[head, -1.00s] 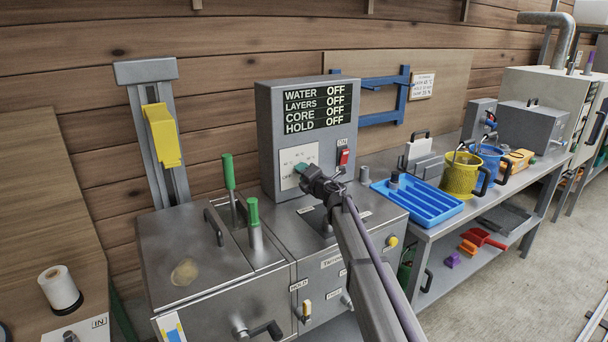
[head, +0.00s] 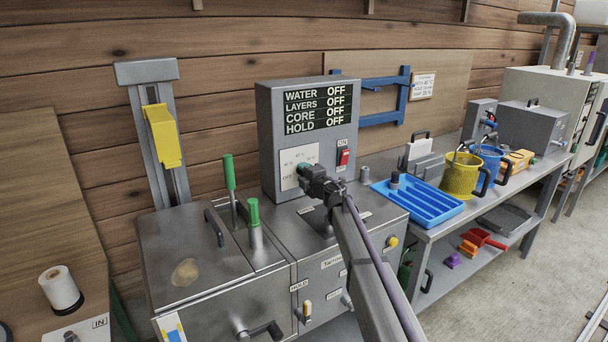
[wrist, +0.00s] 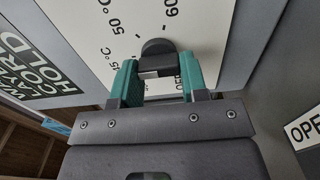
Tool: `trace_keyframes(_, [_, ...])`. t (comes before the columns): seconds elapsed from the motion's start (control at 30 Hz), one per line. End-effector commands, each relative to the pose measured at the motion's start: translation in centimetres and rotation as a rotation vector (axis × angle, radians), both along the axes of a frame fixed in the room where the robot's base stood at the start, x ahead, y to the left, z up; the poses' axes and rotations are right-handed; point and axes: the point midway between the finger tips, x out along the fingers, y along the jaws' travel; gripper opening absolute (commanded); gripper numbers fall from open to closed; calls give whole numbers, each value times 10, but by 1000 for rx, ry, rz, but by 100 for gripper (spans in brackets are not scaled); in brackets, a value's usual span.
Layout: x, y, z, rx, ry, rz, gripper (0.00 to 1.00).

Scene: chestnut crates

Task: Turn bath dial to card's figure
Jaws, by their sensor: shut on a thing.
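The bath dial (wrist: 158,46) is a dark grey knob on a white plate (wrist: 185,22) printed with °C figures, among them 50 °C, and OFF. In the head view the plate (head: 311,153) is on the front of the grey control box (head: 264,140). My gripper (wrist: 157,66) has teal fingers and is shut on the dial, one finger on either side. In the head view my gripper (head: 303,170) hides the dial. Which figure the dial points to cannot be told. The white card (head: 423,87) hangs on the back board; its small print is not surely readable.
The display (head: 320,107) reads OFF for water, layers, core and hold. A red switch (head: 344,157) is right of the dial plate. Green-handled levers (head: 253,212) stand left. A blue tray (head: 420,203) and yellow bucket (head: 461,178) are on the right bench.

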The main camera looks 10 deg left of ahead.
Motion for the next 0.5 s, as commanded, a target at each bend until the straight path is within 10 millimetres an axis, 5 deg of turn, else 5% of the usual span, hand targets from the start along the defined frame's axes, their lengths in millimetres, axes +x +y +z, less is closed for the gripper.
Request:
trace_keyframes(0.13, [-1, 0, 0, -1, -1, 0, 17])
trace_keyframes(0.17, [-1, 0, 0, -1, -1, 0, 42])
trace_keyframes(0.4, [0, 0, 0, -2, -1, 0, 65])
trace_keyframes(0.5, [0, 0, 0, -2, -1, 0, 66])
